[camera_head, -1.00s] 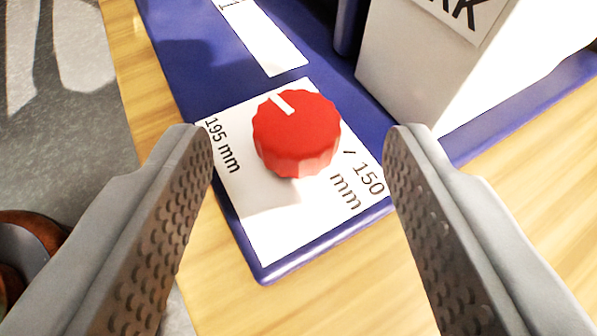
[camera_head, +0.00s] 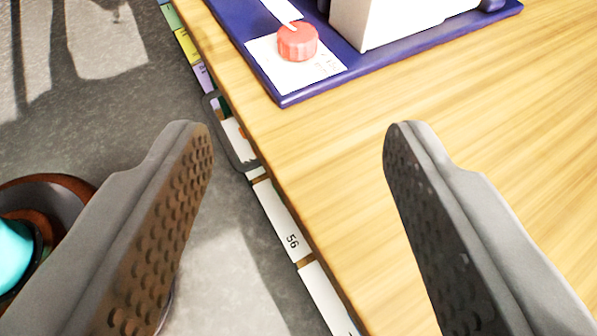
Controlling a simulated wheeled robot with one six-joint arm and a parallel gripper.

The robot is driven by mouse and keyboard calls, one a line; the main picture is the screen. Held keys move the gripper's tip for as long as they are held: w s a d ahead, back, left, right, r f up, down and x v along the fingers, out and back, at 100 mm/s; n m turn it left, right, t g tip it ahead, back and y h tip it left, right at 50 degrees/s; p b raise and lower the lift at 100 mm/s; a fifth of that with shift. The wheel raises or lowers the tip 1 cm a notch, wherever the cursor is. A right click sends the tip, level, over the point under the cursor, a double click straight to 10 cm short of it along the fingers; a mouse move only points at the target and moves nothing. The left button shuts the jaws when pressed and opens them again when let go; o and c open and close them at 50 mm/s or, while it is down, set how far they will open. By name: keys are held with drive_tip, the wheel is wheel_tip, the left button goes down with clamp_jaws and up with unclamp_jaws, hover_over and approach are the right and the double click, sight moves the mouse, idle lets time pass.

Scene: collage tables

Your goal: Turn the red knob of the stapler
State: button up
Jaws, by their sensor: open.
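The red knob (camera_head: 297,42) sits on a white label on the blue base (camera_head: 312,92) of the stapler, at the top of the view. A white line runs from the knob's top toward the upper left. The stapler's white body (camera_head: 385,22) stands to the right of the knob and is cut off by the top edge. My gripper (camera_head: 298,130) is open and empty. Its fingers are wide apart, and the knob lies beyond the tips, touching neither.
The wooden table top (camera_head: 430,120) is bare in front of and right of the stapler. Its left edge carries several coloured and white labels and a dark handle-like loop (camera_head: 232,135). Grey floor (camera_head: 110,110) lies left. A brown round object with a turquoise part (camera_head: 12,255) shows lower left.

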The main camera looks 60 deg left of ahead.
idle(0.4)
drive_tip(key=m+t+h, duration=0.4)
drive_tip(key=m, duration=0.1)
approach(297, 34)
drive_tip(key=x, duration=0.8)
drive_tip(key=shift+w+a+f, duration=0.2)
drive_tip(key=shift+w+f, duration=0.05)
drive_tip(key=c, duration=1)
drive_tip(key=shift+o, duration=0.2)
drive_tip(key=shift+d+n+g+y, duration=0.1)
drive_tip(key=shift+n+g+y, duration=0.4)
drive_tip(key=shift+n+y, duration=0.65)
